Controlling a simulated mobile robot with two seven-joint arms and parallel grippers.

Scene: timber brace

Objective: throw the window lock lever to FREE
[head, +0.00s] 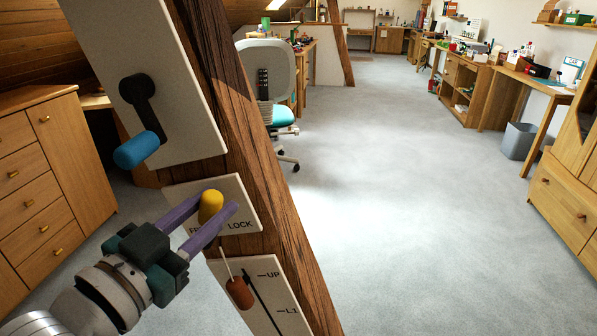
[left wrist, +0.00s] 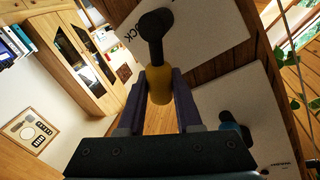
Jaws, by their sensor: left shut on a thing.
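The window lock lever has a yellow knob (head: 210,205) in front of a white plate (head: 243,200) on the timber brace. The plate reads LOCK at right; the word at left is partly covered, with only its first letters showing. In the left wrist view the knob (left wrist: 159,88) sits at the end of a black lever arm (left wrist: 155,40). My left gripper (head: 215,206) has its purple fingers on both sides of the knob, shut on it; the fingers also show in the left wrist view (left wrist: 160,90). I cannot tell the lever's exact setting. My right gripper is not in view.
Above the lock plate, a larger white panel carries a black crank with a blue handle (head: 136,150). Below, a plate marked UP and L1 holds a brown knob (head: 239,292) close to my left gripper. Drawers (head: 40,180) stand at left. Open carpet (head: 400,200) lies right of the brace.

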